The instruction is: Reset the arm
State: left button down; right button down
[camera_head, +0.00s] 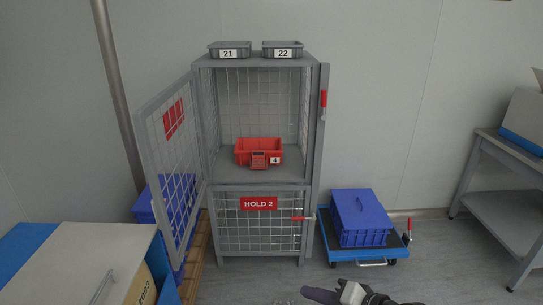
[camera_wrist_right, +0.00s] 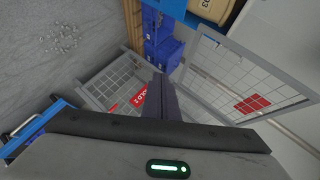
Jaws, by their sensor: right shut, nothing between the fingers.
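My right gripper (camera_head: 318,295) shows at the bottom edge of the head view, in front of the cage and well below its open upper compartment. In the right wrist view its dark fingers (camera_wrist_right: 164,98) are together with nothing between them. My left gripper is in neither view. The grey mesh cage (camera_head: 199,120) stands against the wall with its upper door (camera_head: 166,150) swung open to the left. A red bin (camera_head: 259,149) labelled 4 sits on the shelf inside. The lower door with the red HOLD 2 sign (camera_head: 259,203) looks shut.
Two grey trays labelled 21 (camera_head: 229,48) and 22 (camera_head: 282,48) sit on top of the cage. A blue lidded crate (camera_head: 361,217) rests on a blue cart to the right. A cabinet (camera_head: 85,258) stands front left, a grey table (camera_head: 508,150) far right. Floor between cart and table is clear.

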jog(key=s+d+f+n+h, duration=0.4)
jog(key=s+d+f+n, duration=0.2)
jog(key=s+d, duration=0.5)
jog(key=s+d+f+n+h, duration=0.3)
jog(key=s+d+f+n, duration=0.3)
jog(key=s, duration=0.9)
jog(key=w+a+m, duration=0.1)
jog(key=a+m, duration=0.4)
jog(key=a, duration=0.6)
jog(key=shift+y, duration=0.3)
